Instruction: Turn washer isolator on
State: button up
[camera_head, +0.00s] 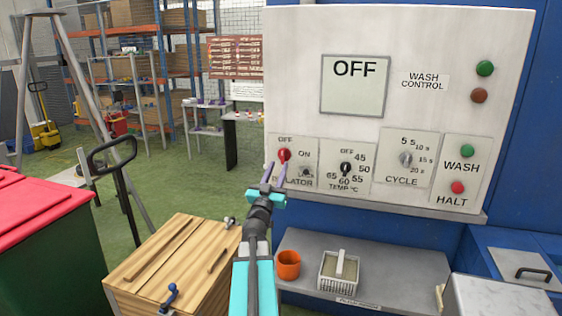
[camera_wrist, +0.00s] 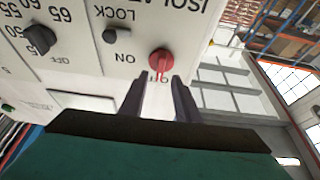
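The isolator knob is a red rotary knob (camera_head: 284,155) at the lower left of the white wash control panel (camera_head: 290,60), with OFF above it and ON to its right. In the wrist view, which is upside down, the red knob (camera_wrist: 161,62) has its ridge lined up toward the partly hidden OFF label. My gripper (camera_head: 276,173) is open and empty, its two purple fingers pointing at the panel. In the wrist view the fingertips (camera_wrist: 159,82) stand apart just short of the knob; I cannot tell whether they touch it. The display (camera_head: 355,90) reads OFF.
A small dark lock knob (camera_wrist: 110,36) sits close to the isolator. A temperature knob (camera_head: 346,169) and cycle knob (camera_head: 406,159) are further right. Below the panel, a shelf (camera_head: 385,285) holds an orange cup (camera_head: 288,265) and a white basket (camera_head: 338,272).

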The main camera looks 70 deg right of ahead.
aim_at(282, 157)
jog(key=shift+p+x, duration=0.4)
jog(key=shift+x, duration=2.05)
jog(key=shift+w, duration=0.1)
grip_shut()
